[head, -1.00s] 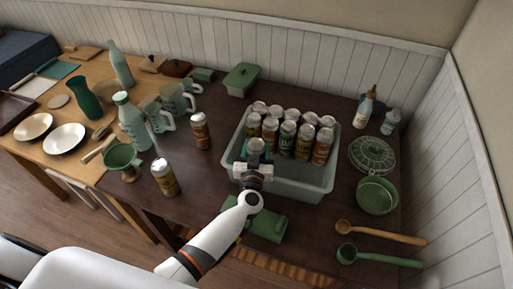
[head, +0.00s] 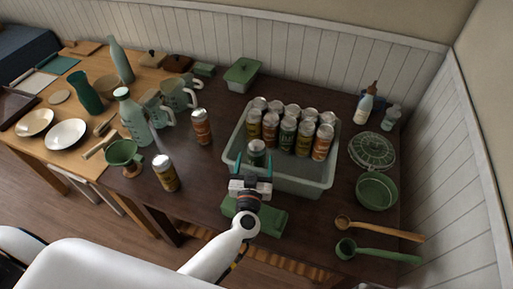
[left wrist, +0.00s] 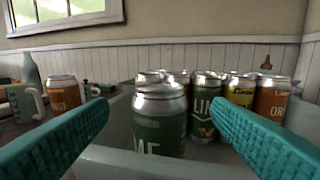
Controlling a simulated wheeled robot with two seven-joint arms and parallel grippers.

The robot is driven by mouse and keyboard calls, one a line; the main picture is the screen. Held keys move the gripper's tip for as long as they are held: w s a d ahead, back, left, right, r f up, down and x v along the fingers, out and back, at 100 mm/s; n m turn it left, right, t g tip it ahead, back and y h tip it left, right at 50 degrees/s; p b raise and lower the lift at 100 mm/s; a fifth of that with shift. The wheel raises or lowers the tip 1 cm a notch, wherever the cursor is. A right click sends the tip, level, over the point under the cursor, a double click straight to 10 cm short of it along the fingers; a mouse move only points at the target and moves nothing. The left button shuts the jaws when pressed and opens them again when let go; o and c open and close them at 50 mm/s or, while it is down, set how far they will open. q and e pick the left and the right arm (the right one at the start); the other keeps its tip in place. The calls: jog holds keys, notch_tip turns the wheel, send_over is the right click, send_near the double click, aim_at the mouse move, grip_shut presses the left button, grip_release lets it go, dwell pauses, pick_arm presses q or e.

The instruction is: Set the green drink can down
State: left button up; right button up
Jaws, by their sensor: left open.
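The green drink can (head: 257,152) stands upright in the front left part of the pale grey-green crate (head: 306,186). My right gripper is not seen.
Several other cans (head: 288,132) stand in rows at the back of the crate. An orange can (head: 202,127) and a yellow can (head: 165,173) stand on the dark table to the left. A green box (head: 264,219) lies before the crate. Free floor shows inside the crate's front right.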

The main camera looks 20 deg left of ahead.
pick_arm(q)
jog(key=s, duration=0.2)
jog(key=s+d, duration=0.1)
jog(key=s, duration=0.1)
jog(key=shift+s, duration=0.25)
jog(key=shift+a, duration=0.1)
